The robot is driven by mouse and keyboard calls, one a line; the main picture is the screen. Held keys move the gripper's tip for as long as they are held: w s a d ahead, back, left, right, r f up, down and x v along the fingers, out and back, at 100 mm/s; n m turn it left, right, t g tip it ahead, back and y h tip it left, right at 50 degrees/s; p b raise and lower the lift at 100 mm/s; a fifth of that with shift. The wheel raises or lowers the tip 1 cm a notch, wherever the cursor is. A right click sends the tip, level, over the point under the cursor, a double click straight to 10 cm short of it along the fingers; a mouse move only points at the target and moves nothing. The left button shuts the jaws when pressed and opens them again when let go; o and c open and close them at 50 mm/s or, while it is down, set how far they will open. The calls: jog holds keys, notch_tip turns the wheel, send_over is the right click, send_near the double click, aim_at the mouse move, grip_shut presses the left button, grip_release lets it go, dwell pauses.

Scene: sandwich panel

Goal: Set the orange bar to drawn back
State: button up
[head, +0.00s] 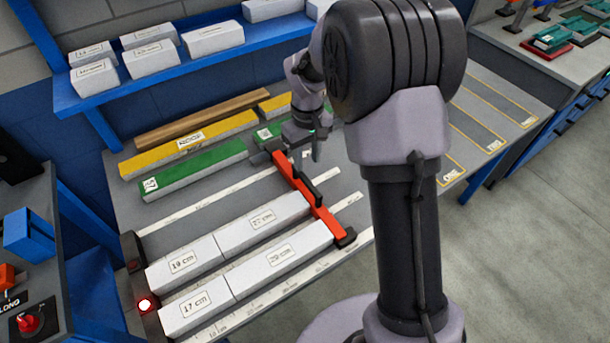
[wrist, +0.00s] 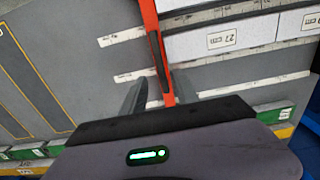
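The orange bar (head: 287,172) lies across the grey worktop at the right ends of two rows of white blocks, with a black handle (head: 307,187) along its top. It also shows in the wrist view (wrist: 149,18), running down between my fingers, with the block rows close on its right side. My gripper (head: 316,152) is above the worktop near the bar's far end. In the wrist view my gripper (wrist: 160,92) is open, one finger on each side of the bar and handle. A gap shows on both sides, so it does not grip the bar.
White blocks (head: 283,257) lie in two rows left of the bar. Green blocks (head: 195,172) and a yellow block (head: 190,143) lie behind. A blue shelf (head: 190,65) overhangs the back. The worktop right of the bar is clear.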

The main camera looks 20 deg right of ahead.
aim_at(307, 180)
notch_tip(307, 180, down, 8)
jog(key=shift+f+b, duration=0.1)
jog(key=shift+b, duration=1.05)
jog(key=shift+w, duration=0.1)
grip_shut()
dwell(0.3)
